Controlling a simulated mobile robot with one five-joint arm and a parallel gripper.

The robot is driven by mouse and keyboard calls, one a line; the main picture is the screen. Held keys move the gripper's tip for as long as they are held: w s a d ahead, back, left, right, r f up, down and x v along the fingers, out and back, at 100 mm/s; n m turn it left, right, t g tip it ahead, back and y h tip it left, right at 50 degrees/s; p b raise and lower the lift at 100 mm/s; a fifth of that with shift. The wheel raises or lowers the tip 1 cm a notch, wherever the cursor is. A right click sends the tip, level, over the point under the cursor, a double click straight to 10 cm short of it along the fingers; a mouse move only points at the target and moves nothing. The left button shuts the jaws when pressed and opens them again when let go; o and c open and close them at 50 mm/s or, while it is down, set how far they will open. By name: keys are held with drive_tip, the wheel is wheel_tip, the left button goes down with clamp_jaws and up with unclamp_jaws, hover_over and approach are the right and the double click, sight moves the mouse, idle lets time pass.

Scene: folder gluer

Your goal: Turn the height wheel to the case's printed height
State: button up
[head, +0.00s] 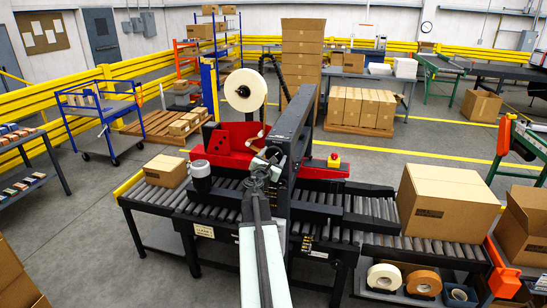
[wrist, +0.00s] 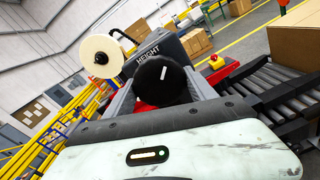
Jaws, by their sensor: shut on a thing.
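The height wheel (wrist: 162,82) is a round black knob with a white mark, in front of a dark panel lettered HEIGHT (wrist: 148,52) in the wrist view. My gripper (head: 261,166) is at the machine's near side in the head view. Its grey fingers flank the wheel in the wrist view, shut on it. In the head view the wheel is mostly hidden by my gripper. A small brown case (head: 165,171) sits on the rollers left of the machine, and a large brown case (head: 447,200) sits on the right. I cannot read a printed height on either.
The black machine frame (head: 293,130) rises close behind my gripper. A tape roll (head: 245,91) stands above it, and a red emergency-stop button (head: 333,160) is to the right. Rollers (head: 372,208) run either side. Spare tape rolls (head: 384,277) lie on a lower shelf.

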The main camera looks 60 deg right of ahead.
drive_tip(key=m, duration=0.4)
drive_tip(key=shift+m, duration=0.3)
drive_tip(key=m, duration=0.3)
drive_tip(key=shift+r+m, duration=0.1)
drive_tip(key=shift+m, duration=0.2)
drive_tip(key=m, duration=0.7)
drive_tip(key=shift+r+t, duration=0.1)
drive_tip(key=shift+t, duration=0.2)
drive_tip(key=m, duration=0.3)
drive_tip(key=shift+m, duration=0.3)
drive_tip(key=m, duration=0.7)
drive_tip(key=shift+r, duration=0.1)
drive_tip(key=shift+s+m, duration=0.1)
drive_tip(key=shift+m, duration=1.9)
